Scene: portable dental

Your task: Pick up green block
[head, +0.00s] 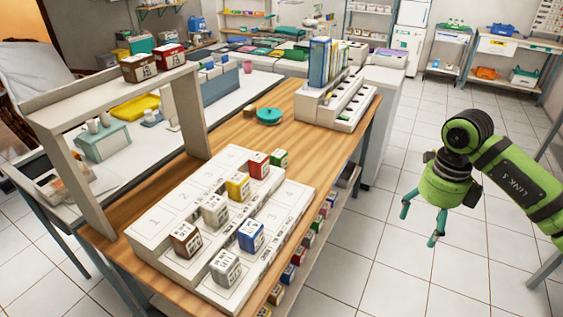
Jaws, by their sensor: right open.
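A small green block (279,158) stands at the far end of a white numbered board (150,228) on the wooden table, just right of a red block (259,165). A yellow block (238,186), a blue block (251,235), a brown block (185,240) and white blocks (226,267) also stand on the board. My right gripper (420,226) is open and empty, pointing down over the tiled floor beyond the table's right edge, well apart from the green block. My left gripper is not in view.
A raised shelf (110,97) with a dark brown and a red box stands along the left side. A white rack (335,104) with upright books and a teal lidded dish (269,116) sit farther back on the wooden table (236,130). More small blocks line a lower shelf under the right edge.

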